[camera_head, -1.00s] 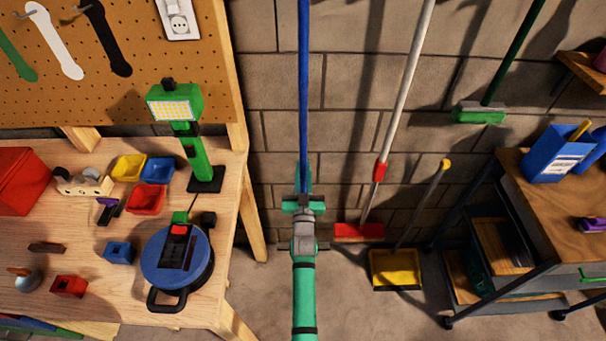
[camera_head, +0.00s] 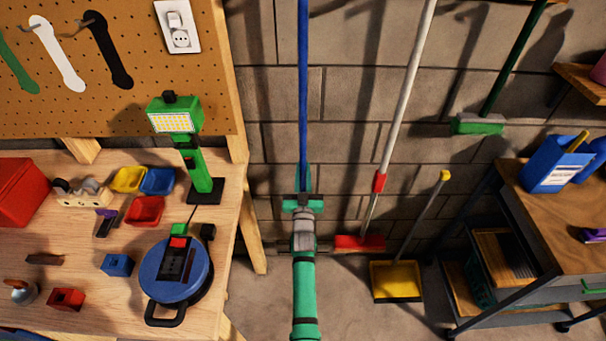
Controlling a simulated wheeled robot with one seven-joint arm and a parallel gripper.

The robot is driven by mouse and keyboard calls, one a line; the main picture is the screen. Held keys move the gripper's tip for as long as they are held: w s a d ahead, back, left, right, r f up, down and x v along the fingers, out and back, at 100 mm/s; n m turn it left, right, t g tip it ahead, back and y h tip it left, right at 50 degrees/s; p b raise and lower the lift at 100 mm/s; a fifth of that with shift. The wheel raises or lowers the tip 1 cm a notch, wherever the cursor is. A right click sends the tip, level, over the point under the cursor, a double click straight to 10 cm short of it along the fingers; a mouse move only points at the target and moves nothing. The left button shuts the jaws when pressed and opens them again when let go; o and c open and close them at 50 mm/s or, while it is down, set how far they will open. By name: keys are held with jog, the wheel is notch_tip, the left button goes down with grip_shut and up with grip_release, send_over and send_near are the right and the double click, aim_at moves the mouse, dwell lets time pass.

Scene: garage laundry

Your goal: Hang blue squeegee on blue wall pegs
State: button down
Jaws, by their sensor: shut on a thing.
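The blue squeegee (camera_head: 303,85) shows as a long blue pole, nearly upright, in front of the block wall. Its upper end runs out of the top of the picture. My gripper (camera_head: 303,197) is shut on the lower part of the pole, with my green arm reaching up from the bottom edge. The squeegee's lower end is hidden behind my gripper and arm. The blue wall pegs are not in view.
A red-headed broom with a white pole (camera_head: 404,100), a yellow dustpan (camera_head: 396,281) and a green broom (camera_head: 478,124) stand or hang to the right. A workbench (camera_head: 225,225) is close on the left, a wheeled cart (camera_head: 540,195) on the right.

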jog(key=shift+w, duration=0.15)
dwell(0.4)
jog(key=shift+f, duration=0.85)
jog(key=c, duration=1.6)
grip_release()
jog(key=shift+o, duration=0.2)
jog(key=shift+d+f, duration=0.1)
jog(key=shift+f, duration=0.05)
jog(key=s+a+f+g, duration=0.1)
jog(key=s+f, duration=0.2)
jog(key=s, duration=1)
jog(key=s+f+g, duration=0.1)
jog(key=s+f, duration=0.1)
jog(key=s, duration=1.1)
jog(key=s+a+f+g, duration=0.1)
jog(key=s+f, duration=0.2)
jog(key=s, duration=1)
jog(key=s+d+r+g, duration=0.1)
jog(key=s+r, duration=0.4)
jog(key=s, duration=0.5)
jog(key=s+r+g, duration=0.1)
jog(key=s+r, duration=0.5)
jog(key=s, duration=0.4)
jog(key=shift+s+d+r, duration=0.15)
jog(key=shift+s+d, duration=0.2)
jog(key=shift+d, duration=0.05)
